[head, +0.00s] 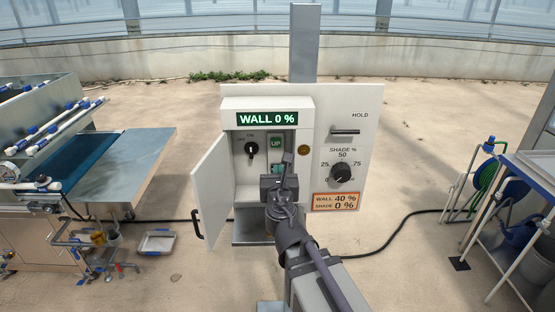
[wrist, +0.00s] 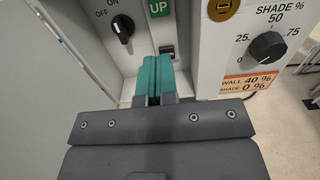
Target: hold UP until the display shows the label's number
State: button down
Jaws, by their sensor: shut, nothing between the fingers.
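The display (head: 267,119) on the control box reads WALL 0 %. The orange label (head: 335,202) reads WALL 40 %, SHADE 0 %; it also shows in the wrist view (wrist: 248,83). The green plate marked UP (head: 276,142) is inside the open box, and its lower part shows at the top of the wrist view (wrist: 159,8). A small dark part (wrist: 167,51) sits below it. My gripper (wrist: 156,62) is shut and empty, its teal fingertips below the UP plate. It looks apart from the plate; contact with the dark part cannot be told.
The box door (head: 211,190) stands open to the left. An ON/OFF knob (head: 252,148) is left of UP. A brass disc (head: 304,151), a SHADE dial (head: 341,173) and a HOLD handle (head: 345,131) are to the right. A seeder bench stands left, a hose reel right.

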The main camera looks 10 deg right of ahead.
aim_at(277, 143)
jog(key=w, duration=0.4)
jog(key=w+d, duration=0.1)
jog(key=w, duration=0.3)
jog(key=w+d, duration=0.1)
jog(key=w, duration=0.4)
jog(key=shift+w+d, duration=0.1)
jog(key=shift+d, duration=0.15)
jog(key=shift+w, duration=0.1)
jog(key=shift+w+d+r, duration=0.1)
jog(key=shift+w, duration=0.6)
jog(key=shift+s+r, duration=0.1)
jog(key=shift+r, duration=0.05)
dwell(5.5)
